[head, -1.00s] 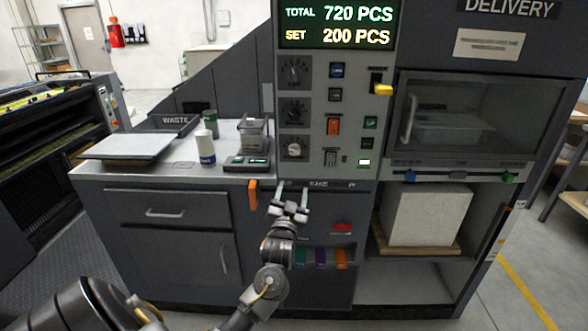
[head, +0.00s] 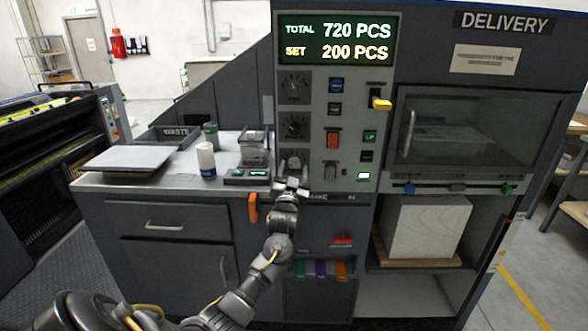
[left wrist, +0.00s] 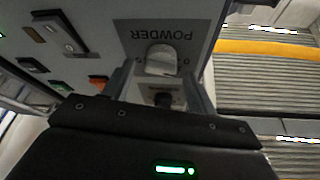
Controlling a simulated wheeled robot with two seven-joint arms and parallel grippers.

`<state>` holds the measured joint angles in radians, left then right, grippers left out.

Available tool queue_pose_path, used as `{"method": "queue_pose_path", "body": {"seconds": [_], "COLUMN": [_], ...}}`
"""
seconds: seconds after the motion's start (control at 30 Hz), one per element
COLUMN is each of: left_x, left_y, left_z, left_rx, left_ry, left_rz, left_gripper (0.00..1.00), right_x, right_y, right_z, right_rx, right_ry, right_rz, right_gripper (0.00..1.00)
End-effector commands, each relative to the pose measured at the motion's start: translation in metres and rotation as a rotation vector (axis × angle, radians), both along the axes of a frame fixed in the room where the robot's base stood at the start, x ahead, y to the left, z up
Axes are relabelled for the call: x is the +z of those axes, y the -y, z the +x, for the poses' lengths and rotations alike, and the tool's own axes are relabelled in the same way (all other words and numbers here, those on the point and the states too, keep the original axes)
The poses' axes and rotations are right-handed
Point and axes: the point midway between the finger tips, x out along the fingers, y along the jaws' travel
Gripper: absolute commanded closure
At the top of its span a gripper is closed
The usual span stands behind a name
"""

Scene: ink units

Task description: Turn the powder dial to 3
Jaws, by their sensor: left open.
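The powder dial (left wrist: 162,60) is a pale round knob on a grey plate in the left wrist view, with the word POWDER upside down beside it. In the head view it is the lowest of the three dials (head: 293,160), partly hidden by my gripper. Its setting is too small to read. My left gripper (head: 291,184) is open and empty, just below and in front of that dial. In the left wrist view its fingers (left wrist: 160,84) stand on either side of the dial's near side; I cannot tell whether they touch it. My right gripper is not in view.
Two more dials (head: 294,125) sit above on the panel. Push buttons, an orange switch (head: 333,140) and a yellow-tipped lever (head: 381,103) are to the right. A counter (head: 150,183) with a white bottle (head: 206,160) and a clear container (head: 254,150) is to the left.

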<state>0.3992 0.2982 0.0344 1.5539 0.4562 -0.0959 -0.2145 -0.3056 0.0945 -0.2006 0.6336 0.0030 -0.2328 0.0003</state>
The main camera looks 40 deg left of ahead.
Motion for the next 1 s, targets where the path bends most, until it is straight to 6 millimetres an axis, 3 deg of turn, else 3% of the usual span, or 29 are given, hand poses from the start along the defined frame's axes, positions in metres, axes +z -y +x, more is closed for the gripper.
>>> {"method": "queue_pose_path", "body": {"seconds": [0.37,0.7,1.0], "left_x": [0.0022,0.0020,0.0034], "left_y": [-0.0027,-0.0026,-0.0030], "left_z": [0.0055,0.0053,0.0050], "left_rx": [-0.001,-0.001,-0.001], "left_ry": [0.000,0.000,-0.024], "left_rz": [0.000,0.000,0.030], "left_gripper": [0.43,0.86,0.87], "right_x": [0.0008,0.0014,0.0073], "right_y": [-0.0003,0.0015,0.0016], "right_z": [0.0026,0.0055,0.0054], "right_rx": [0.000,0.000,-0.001], "right_ry": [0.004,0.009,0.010], "right_rz": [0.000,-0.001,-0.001], "right_gripper": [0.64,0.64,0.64]}}
